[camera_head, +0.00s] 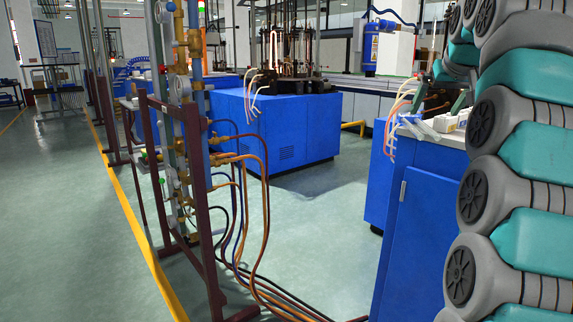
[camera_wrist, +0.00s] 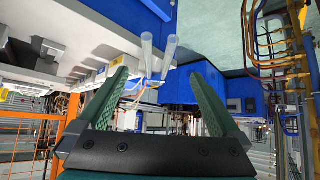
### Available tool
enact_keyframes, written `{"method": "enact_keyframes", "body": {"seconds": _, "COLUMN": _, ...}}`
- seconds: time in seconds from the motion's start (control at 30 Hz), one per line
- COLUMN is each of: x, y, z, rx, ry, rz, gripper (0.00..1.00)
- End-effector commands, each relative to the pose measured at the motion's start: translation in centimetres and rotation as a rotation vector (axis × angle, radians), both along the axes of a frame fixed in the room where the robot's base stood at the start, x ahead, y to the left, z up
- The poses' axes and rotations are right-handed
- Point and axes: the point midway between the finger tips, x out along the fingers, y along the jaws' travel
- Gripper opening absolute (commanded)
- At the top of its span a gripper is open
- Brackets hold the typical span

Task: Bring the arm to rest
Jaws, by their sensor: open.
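My gripper (camera_wrist: 160,73) is in the wrist view with its two green-padded fingers spread wide apart. It is open and nothing is between the pads. Two clear tubes (camera_wrist: 147,52) show beyond the fingertips, apart from them as far as I can tell. My grey and teal arm (camera_head: 540,150) fills the right side of the head view, folded in several links.
A blue cabinet (camera_head: 418,235) with a white top stands close left of my arm, with pale tubes (camera_head: 422,130) at its edge. A blue machine (camera_head: 275,125) stands farther back. A pipe rack (camera_head: 195,190) with trailing hoses (camera_head: 262,215) stands left. Floor (camera_head: 325,220) between is open.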

Motion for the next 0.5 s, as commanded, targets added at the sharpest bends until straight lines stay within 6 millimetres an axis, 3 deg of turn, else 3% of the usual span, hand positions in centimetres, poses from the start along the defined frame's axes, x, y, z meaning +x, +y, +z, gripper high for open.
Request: {"method": "enact_keyframes", "body": {"seconds": 0.5, "x": -1.9, "y": 3.6, "z": -3.8, "rx": 0.03, "ry": 0.107, "rz": 0.045, "gripper": 1.0}}
